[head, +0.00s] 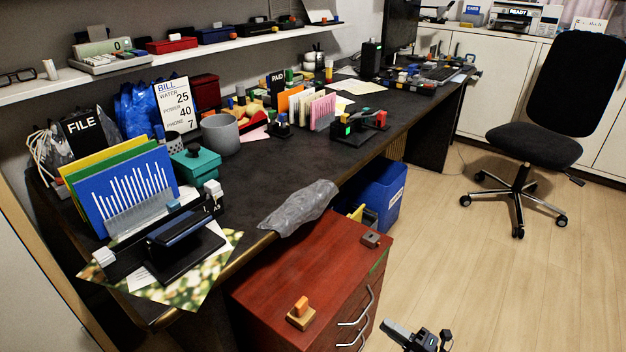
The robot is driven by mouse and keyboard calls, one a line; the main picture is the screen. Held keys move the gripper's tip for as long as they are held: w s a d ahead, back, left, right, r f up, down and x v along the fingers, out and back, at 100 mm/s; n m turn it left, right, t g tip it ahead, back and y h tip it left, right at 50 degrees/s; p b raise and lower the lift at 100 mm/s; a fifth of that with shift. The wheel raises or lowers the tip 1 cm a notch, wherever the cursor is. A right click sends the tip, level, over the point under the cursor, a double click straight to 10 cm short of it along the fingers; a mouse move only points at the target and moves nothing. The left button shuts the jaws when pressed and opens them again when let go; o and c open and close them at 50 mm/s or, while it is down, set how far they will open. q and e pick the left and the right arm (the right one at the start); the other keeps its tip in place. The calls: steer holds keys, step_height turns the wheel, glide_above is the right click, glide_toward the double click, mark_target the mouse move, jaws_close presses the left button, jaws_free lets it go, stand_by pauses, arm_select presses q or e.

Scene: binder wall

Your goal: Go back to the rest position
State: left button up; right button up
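My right gripper (416,337) shows at the bottom edge of the head view, to the right of the red drawer cabinet (285,268) and above the wooden floor. Only a small part of it is in frame, and I cannot tell whether its fingers are open or shut. I see nothing held in the part that shows. My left gripper is not in view.
A dark desk (262,170) crowded with binders, cups and a grey plastic bag (298,205) runs along the wall. A blue bin (380,192) stands beneath it. An office chair (535,140) stands at the right. The floor (490,270) between is clear.

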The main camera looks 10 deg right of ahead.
steer(key=s+a+r+n+g+h, duration=0.1)
steer(key=s+a+r+n+g, duration=0.25)
steer(key=r+n+g, duration=0.6)
steer(key=s+a+r+n+g, duration=0.3)
steer(key=a+r+n+g, duration=0.15)
steer(key=n, duration=0.95)
steer(key=s+a+r+n+t+h, duration=0.2)
steer(key=s+r+n+t+h, duration=0.45)
steer(key=s+r+n, duration=1.05)
steer(key=w+r+n+g+h+p, duration=0.1)
steer(key=w+r+n+p, duration=0.1)
steer(key=r+p, duration=0.8)
steer(key=w+r+n+g+h+p, duration=0.1)
steer(key=w+r+p, duration=0.1)
steer(key=r+p, duration=0.9)
steer(key=p, duration=0.5)
steer(key=shift+r+n, duration=0.25)
steer(key=shift+n, duration=0.1)
